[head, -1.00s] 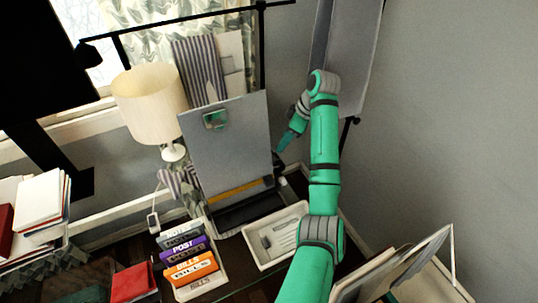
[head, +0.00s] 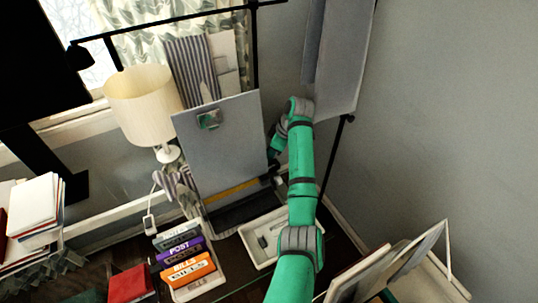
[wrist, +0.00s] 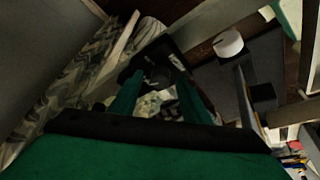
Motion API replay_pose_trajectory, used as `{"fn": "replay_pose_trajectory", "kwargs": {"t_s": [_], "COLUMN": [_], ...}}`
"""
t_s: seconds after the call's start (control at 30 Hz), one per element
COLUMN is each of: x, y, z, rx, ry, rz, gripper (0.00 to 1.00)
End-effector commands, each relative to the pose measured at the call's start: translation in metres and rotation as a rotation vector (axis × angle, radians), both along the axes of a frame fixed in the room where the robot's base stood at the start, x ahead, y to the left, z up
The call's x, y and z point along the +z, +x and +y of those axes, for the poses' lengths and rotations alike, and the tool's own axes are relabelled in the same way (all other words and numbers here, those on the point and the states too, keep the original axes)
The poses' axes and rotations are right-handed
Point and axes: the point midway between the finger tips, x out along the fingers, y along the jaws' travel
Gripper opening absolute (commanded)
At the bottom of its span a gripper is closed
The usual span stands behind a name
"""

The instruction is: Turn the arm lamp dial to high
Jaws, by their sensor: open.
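The black arm lamp shows in the head view, with its long horizontal arm (head: 180,25) across the top and its small shade (head: 80,57) at the left end. Its post runs down behind the grey clipboard (head: 220,150). I cannot make out the lamp's dial in the head view. My gripper is mostly hidden behind the clipboard's right edge there. In the wrist view my gripper (wrist: 158,92) is open, its two green fingers apart. A dark, black part (wrist: 155,62) lies beyond and between the fingertips; I cannot tell whether it is the lamp's base or dial, or whether they touch.
A cream table lamp (head: 146,105) stands left of the clipboard. A white tray (head: 252,255) and labelled boxes (head: 185,268) are in front. Frames (head: 405,262) lean at the lower right. A white round object (wrist: 228,43) is right of my fingers in the wrist view.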

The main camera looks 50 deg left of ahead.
Motion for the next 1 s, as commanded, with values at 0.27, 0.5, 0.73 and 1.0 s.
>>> {"fn": "replay_pose_trajectory", "kwargs": {"t_s": [0.27,0.5,0.73,1.0], "x": [0.0004,0.0002,0.0009,0.0016], "y": [-0.0002,-0.0013,-0.0026,-0.0023], "z": [0.0003,0.0012,0.0005,-0.0001], "rx": [0.001,-0.039,-0.208,-0.274], "ry": [0.000,0.001,0.003,0.004], "rz": [0.000,-0.002,-0.002,0.001], "gripper": [0.02,0.02,0.02,0.02]}}
